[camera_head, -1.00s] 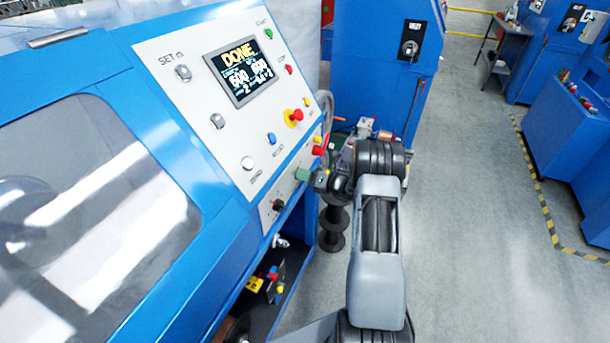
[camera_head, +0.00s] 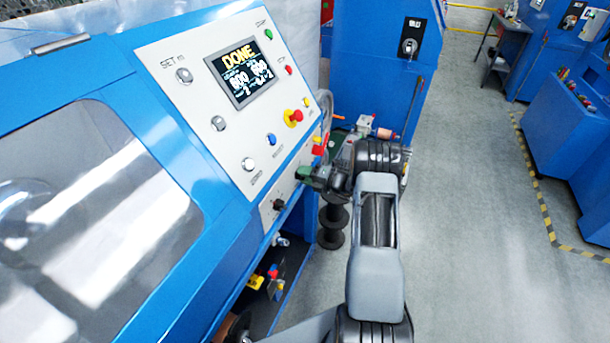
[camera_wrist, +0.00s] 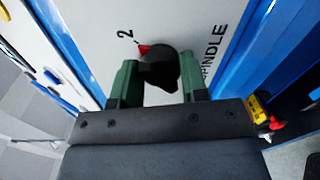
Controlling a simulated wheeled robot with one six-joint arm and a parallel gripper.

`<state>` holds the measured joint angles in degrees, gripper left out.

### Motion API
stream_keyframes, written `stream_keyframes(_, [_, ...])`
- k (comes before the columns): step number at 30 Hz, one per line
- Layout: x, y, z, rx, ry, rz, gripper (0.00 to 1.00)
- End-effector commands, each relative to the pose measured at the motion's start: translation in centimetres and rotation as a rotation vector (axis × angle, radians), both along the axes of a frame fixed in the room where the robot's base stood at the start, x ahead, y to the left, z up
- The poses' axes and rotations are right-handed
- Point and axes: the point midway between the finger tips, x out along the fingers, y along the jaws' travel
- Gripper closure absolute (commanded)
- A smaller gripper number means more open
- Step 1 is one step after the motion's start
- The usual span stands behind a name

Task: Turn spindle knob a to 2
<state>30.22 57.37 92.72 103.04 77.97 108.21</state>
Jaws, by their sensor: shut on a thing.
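The spindle knob (camera_wrist: 160,74) is black and round with a red mark (camera_wrist: 145,49) at its edge. In the wrist view the red mark lies close to the printed "2" (camera_wrist: 125,35), and the word SPINDLE (camera_wrist: 213,54) is on the knob's other side. My gripper (camera_wrist: 160,82) has green fingers on both sides of the knob and is shut on it. In the head view my gripper (camera_head: 304,174) is at the lower right of the white control panel (camera_head: 215,130). There the knob it holds is hidden behind the fingers.
Another black knob (camera_head: 279,205) sits lower left of my gripper. A red emergency button (camera_head: 294,117) and a display reading DONE (camera_head: 239,72) are higher on the panel. A black spool stack (camera_head: 333,225) stands below my gripper. Grey floor (camera_head: 460,220) is clear at right.

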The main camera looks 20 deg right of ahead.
Motion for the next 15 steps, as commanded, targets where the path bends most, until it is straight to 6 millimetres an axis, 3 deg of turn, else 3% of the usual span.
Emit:
stream_keyframes(14, [-0.02, 0.0, -0.06, 0.009, 0.01, 0.0, 0.83])
stream_keyframes(15, [-0.02, 0.0, -0.06, 0.009, 0.01, 0.0, 0.57])
